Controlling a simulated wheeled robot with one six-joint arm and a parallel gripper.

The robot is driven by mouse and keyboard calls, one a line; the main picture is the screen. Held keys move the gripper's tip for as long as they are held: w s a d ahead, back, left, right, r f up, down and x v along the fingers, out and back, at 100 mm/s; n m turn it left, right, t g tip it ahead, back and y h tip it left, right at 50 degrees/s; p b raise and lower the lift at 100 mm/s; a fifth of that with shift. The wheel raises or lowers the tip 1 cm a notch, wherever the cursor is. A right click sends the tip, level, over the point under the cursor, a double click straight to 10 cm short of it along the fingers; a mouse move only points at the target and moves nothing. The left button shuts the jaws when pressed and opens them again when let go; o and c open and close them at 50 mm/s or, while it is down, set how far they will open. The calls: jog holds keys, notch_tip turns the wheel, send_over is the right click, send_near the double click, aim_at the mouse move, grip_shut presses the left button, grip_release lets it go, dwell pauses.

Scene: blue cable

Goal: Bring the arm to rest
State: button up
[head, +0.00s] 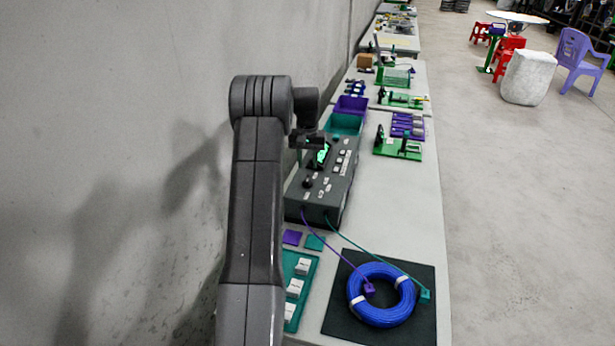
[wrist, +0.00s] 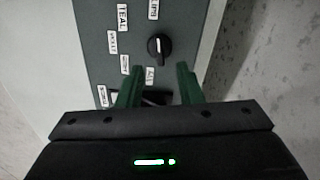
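My arm rises along the left of the head view and bends over at the top. My gripper (head: 308,142) hangs over the far part of a dark grey tester box (head: 322,190) with a lit green display. In the wrist view its two green fingers (wrist: 158,82) stand apart with nothing held between them. Beyond them is the box's panel with white labels and a black knob (wrist: 159,47). The blue cable coil (head: 382,318) lies on a black mat (head: 345,310). A purple clip (head: 369,289) and a teal clip (head: 424,296), wired to the box, are at the coil.
Purple (head: 351,105) and teal (head: 344,124) bins stand behind the box. A teal tray (head: 303,290) with white blocks lies at the front left. A green stand (head: 398,148) is farther back. The wall is close on the left; the table's right side is mostly clear.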

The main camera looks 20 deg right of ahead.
aim_at(308, 178)
jog(key=shift+r, duration=0.45)
jog(key=shift+f, duration=0.15)
notch_tip(308, 178, down, 7)
jog(key=b, duration=0.5)
jog(key=shift+f, duration=0.1)
jog(key=shift+n+b, duration=0.3)
jog(key=shift+n, duration=0.6)
jog(key=shift+s+f+n, duration=0.1)
jog(key=shift+f+n, duration=0.1)
jog(key=shift+n, duration=0.4)
jog(key=shift+r, duration=0.1)
